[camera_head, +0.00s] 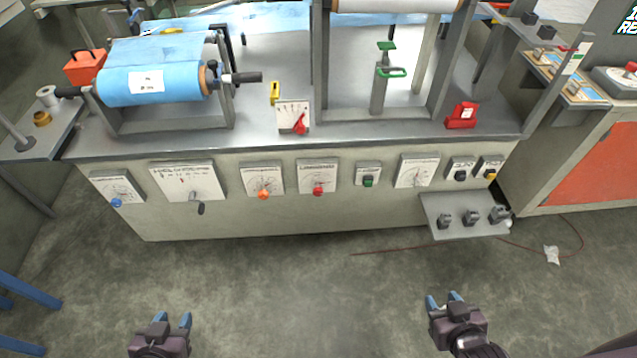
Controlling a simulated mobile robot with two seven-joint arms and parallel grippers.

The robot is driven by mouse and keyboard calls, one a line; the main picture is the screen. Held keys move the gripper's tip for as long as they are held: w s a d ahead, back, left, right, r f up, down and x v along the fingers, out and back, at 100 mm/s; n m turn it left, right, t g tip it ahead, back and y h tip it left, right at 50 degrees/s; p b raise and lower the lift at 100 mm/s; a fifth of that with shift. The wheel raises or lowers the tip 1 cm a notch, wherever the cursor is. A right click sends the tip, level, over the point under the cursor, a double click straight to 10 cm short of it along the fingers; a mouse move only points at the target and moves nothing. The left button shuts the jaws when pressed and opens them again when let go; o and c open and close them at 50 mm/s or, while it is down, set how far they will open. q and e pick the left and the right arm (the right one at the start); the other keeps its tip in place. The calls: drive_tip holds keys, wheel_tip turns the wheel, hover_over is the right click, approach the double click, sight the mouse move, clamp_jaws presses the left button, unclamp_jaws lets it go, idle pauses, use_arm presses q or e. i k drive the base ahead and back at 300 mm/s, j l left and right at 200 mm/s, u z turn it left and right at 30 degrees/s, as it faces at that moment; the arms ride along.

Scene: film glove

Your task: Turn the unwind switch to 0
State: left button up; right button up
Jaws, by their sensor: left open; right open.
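A row of white switch panels lines the front of the machine. From left to right I see a panel with a blue knob (117,202), a large dial panel with a grey lever (198,209), and panels with an orange knob (264,195) and a red knob (318,190). Further right are a green button (368,182), a dial panel (416,171), a black knob (460,176) and a yellow knob (490,174). The labels are too small to tell which is the unwind switch. My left gripper (173,321) and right gripper (443,299) are open, empty and apart from the panels.
A blue film roll (150,84) lies on the machine top at left, near a red toolbox (84,66). A small shelf (467,231) juts out at the front right. A thin red cable (400,250) lies on the floor.

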sight(317, 191)
drive_tip(key=j+z, duration=0.35)
drive_tip(key=j, duration=0.75)
drive_tip(key=j+z, duration=0.3)
drive_tip(key=j, duration=0.85)
